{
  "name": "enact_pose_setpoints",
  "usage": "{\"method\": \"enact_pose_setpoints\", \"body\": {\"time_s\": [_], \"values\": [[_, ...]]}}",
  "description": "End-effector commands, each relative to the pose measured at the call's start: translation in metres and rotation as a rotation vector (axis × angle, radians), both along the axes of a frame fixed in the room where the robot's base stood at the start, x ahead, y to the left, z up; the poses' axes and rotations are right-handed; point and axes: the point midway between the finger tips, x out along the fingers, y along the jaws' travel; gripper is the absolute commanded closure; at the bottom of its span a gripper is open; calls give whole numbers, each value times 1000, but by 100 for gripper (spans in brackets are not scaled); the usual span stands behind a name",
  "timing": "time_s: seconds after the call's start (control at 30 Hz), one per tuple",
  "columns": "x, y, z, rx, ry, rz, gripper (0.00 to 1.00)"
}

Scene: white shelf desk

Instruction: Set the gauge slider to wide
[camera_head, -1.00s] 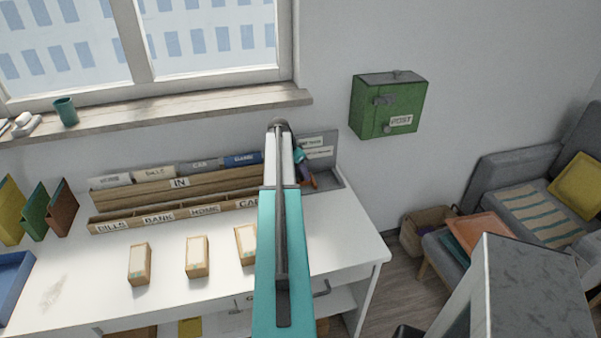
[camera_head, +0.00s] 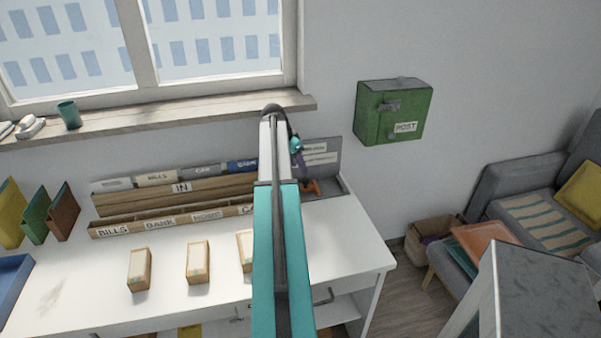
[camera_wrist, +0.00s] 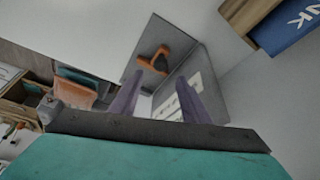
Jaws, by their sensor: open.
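The gauge is a grey L-shaped stand (camera_head: 330,182) at the right back corner of the desk, with labels on its upright plate. Its orange slider (camera_head: 312,187) sits low on the stand, partly behind my gripper. In the wrist view the orange slider (camera_wrist: 155,61) shows on the grey plate (camera_wrist: 150,40), beyond and between my fingers. The labels (camera_wrist: 190,95) are partly hidden by a finger. My gripper (camera_wrist: 155,98) is open and empty, its two purple fingers apart. In the head view my gripper (camera_head: 299,158) is in front of the stand. I cannot read the labels.
A wooden sorter (camera_head: 180,190) with labelled slots stands left of the gauge. Several small wooden blocks (camera_head: 198,262) are on the white desk (camera_head: 342,235). A green post box (camera_head: 392,112) hangs on the wall to the right. Desk space in front of the stand is clear.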

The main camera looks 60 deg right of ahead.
Motion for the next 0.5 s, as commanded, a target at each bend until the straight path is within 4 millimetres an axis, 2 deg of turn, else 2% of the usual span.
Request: {"method": "enact_pose_setpoints", "body": {"time_s": [0.3,0.5], "values": [[7,13,36,-1,0,0,58],[9,18,48,0,0,0,58]]}}
